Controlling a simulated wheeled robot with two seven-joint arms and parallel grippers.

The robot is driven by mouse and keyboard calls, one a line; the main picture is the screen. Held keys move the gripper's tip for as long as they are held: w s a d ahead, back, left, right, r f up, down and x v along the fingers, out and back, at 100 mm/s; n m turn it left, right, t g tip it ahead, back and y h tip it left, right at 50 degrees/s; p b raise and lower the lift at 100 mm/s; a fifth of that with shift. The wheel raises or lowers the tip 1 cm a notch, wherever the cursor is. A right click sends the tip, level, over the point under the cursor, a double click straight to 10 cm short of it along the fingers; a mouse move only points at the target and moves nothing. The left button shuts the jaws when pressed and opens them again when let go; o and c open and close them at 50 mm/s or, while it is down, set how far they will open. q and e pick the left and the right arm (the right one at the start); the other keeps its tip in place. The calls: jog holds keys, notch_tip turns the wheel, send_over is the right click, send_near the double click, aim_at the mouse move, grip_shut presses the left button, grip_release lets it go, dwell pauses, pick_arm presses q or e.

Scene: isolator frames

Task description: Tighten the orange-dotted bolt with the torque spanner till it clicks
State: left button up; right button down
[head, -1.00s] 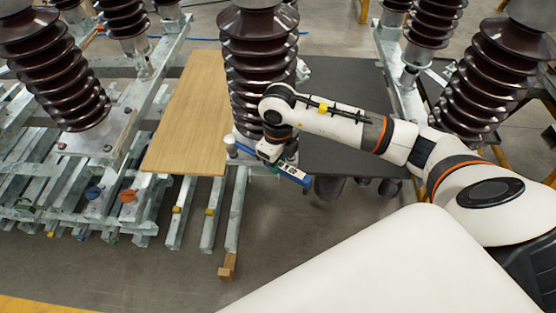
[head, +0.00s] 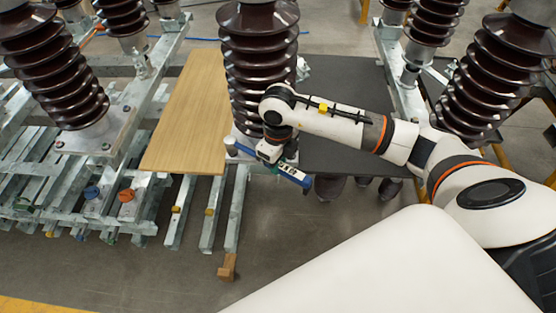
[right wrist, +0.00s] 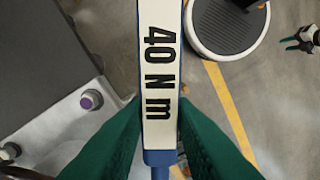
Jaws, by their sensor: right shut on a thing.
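The torque spanner (head: 294,174) is a blue and white bar. My right gripper (head: 283,163) is shut on it beside the foot of the middle brown insulator (head: 262,70). In the right wrist view the spanner's white face reads "40 N m" (right wrist: 158,70), with green finger pads on both sides. A bolt with a purple dot (right wrist: 91,99) stands on a grey plate to the left of the spanner, apart from it. Another bolt (right wrist: 10,150) shows at the left edge. I cannot make out an orange-dotted bolt or the spanner's working end.
A wooden board (head: 188,115) lies left of the middle insulator, and a dark mat (head: 345,100) lies to its right. Metal frames with insulators (head: 55,75) stand at the left. An orange round piece (head: 127,195) and a blue one (head: 92,192) sit low there.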

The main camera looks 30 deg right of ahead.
jog(key=shift+f+b, duration=0.4)
jog(key=shift+f, duration=0.1)
jog(key=shift+a, duration=0.1)
dwell(0.3)
jog(key=w+a+m+p, duration=0.1)
jog(key=a+m+p, duration=0.1)
jog(key=a+m, duration=1)
jog(key=a, duration=0.3)
jog(key=shift+a, duration=0.2)
dwell(0.4)
jog(key=shift+d, duration=0.1)
